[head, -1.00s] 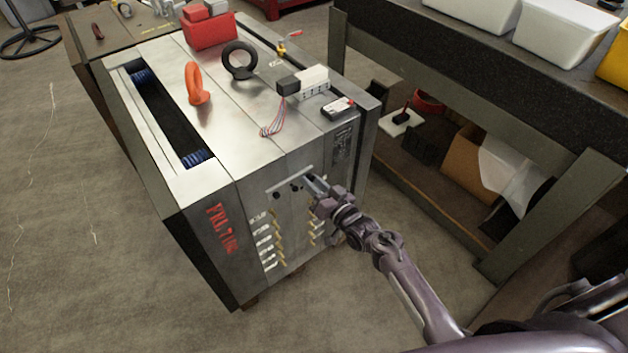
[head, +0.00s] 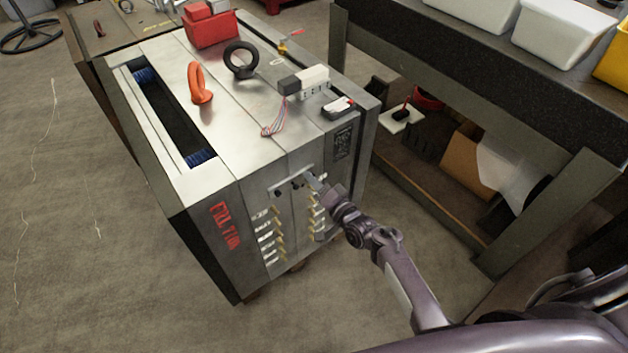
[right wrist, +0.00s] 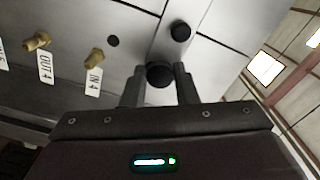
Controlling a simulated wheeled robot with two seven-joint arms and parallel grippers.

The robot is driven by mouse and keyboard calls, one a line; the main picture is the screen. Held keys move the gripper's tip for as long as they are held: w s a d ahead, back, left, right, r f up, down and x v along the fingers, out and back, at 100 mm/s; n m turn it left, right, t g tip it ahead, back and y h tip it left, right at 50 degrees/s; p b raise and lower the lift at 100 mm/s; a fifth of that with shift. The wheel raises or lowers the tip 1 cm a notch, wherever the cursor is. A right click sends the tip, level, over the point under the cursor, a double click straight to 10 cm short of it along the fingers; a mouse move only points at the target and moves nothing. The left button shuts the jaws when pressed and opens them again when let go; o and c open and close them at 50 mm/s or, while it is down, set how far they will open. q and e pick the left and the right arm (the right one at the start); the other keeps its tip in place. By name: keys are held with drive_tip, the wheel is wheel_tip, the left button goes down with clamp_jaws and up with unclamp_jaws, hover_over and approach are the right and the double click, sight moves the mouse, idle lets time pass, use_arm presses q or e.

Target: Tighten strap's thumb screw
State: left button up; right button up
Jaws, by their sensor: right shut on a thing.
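The strap (head: 292,180) is a pale metal plate on the upper part of the steel mould base's (head: 190,245) front face. In the right wrist view, a round black thumb screw (right wrist: 159,74) sits between the two fingers of my right gripper (right wrist: 158,82), which is shut on it. The fingers partly flank the knob, and its far side is hidden. A second black knob (right wrist: 180,31) shows a little above it, outside the fingers. In the head view, my right gripper (head: 308,183) reaches the strap from the lower right. My left gripper is not in view.
Brass fittings (right wrist: 95,58) with white labels sit beside the fingers. An orange eyebolt (head: 198,84), a black eyebolt (head: 239,60), a wired connector block (head: 304,81) and a red box (head: 209,29) are on top. A workbench (head: 480,95) stands to the right.

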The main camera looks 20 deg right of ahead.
drive_tip(key=shift+s+f, duration=0.15)
drive_tip(key=shift+f, duration=0.05)
drive_tip(key=o, duration=1)
drive_tip(key=shift+r, duration=0.1)
drive_tip(key=v, duration=0.7)
drive_tip(key=shift+s+d+p, duration=0.15)
drive_tip(key=shift+s+p, duration=0.15)
drive_tip(key=shift+s, duration=0.05)
